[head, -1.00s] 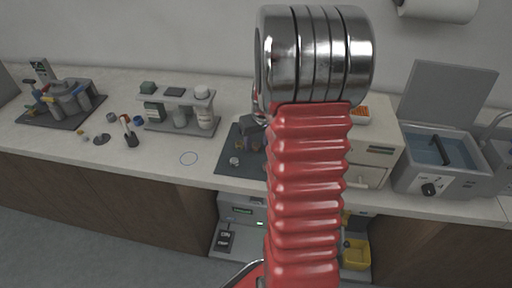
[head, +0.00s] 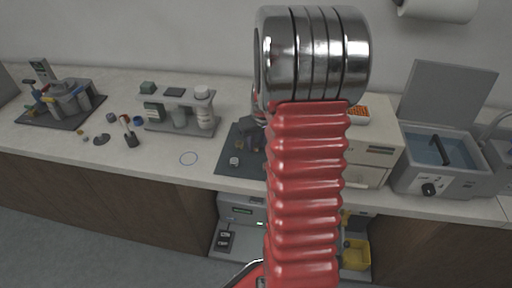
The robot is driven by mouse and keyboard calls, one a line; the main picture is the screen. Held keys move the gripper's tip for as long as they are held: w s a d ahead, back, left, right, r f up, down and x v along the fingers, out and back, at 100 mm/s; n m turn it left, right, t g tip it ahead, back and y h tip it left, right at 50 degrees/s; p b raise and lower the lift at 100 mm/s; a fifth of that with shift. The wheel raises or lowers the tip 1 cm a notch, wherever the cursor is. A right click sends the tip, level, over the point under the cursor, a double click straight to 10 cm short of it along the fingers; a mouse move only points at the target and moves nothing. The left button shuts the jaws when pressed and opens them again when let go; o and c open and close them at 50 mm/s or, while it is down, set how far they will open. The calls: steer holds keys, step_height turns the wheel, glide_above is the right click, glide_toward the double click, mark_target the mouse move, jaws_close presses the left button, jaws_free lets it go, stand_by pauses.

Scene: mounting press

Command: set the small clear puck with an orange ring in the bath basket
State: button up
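Small pucks lie on the dark mat (head: 228,168) at the middle of the counter. A pale, clear-looking one (head: 234,161) is near the mat's front left, with a small amber piece (head: 239,146) behind it. They are too small for me to tell which has an orange ring. The bath (head: 437,180) stands at the right with its grey lid raised and bluish water inside. A dark bar (head: 441,150), perhaps the basket's handle, crosses the water. My red arm covers the mat's right part and hides most of my gripper. Its fingers cannot be made out.
A cream cabinet (head: 378,150) stands between the mat and the bath, with an orange-filled rack (head: 358,115) on top. A grey shelf (head: 178,97) with bottles is left of the mat. A clamp-like device (head: 70,98) is far left.

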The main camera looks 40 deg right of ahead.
mark_target(256, 146)
jaws_close()
step_height(256, 146, up, 10)
stand_by(0.6)
stand_by(0.5)
